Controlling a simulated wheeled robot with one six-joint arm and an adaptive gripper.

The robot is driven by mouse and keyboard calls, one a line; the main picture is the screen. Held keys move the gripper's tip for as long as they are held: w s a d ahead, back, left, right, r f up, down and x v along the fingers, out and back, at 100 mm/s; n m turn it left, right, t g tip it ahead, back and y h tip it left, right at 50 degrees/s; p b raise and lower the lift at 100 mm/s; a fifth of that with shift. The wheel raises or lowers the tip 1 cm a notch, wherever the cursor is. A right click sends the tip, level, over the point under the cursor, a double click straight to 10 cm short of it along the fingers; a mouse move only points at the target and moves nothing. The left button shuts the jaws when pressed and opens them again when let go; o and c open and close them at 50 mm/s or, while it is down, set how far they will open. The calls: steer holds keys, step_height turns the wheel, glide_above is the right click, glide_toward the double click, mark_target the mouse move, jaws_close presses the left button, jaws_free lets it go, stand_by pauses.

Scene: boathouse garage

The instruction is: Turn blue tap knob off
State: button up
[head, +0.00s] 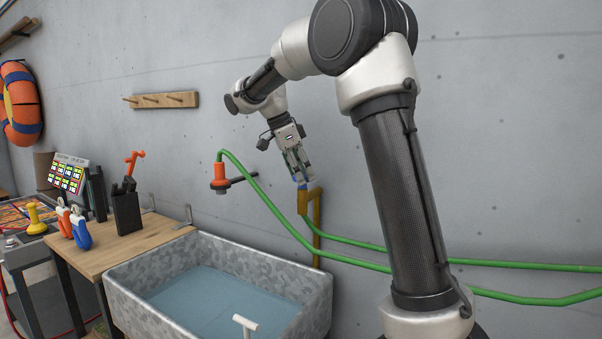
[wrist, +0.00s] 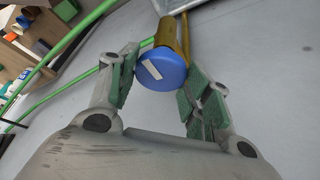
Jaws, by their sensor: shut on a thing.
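The blue tap knob (head: 302,186) sits at the top of a brass-coloured tap pipe (head: 317,225) near the grey wall, right of the metal tub. In the wrist view the knob (wrist: 160,75) is a round blue cap with a slanted white bar on its face, and the brass pipe (wrist: 182,35) runs behind it. My gripper (head: 299,176) reaches down to the knob from above. Its green-padded fingers stand on either side of the knob and are shut on it. In the head view the fingers partly hide the knob.
A galvanised tub (head: 321,296) with water stands below left. A green hose (head: 268,203) runs from an orange fitting (head: 219,178) on the wall, past the tap. A wooden bench (head: 135,241) with tools stands further left.

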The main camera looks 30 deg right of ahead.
stand_by(0.3)
steer(key=o, duration=1)
steer(key=v, duration=1.2)
steer(key=shift+w+d, duration=0.1)
steer(key=shift+w, duration=0.05)
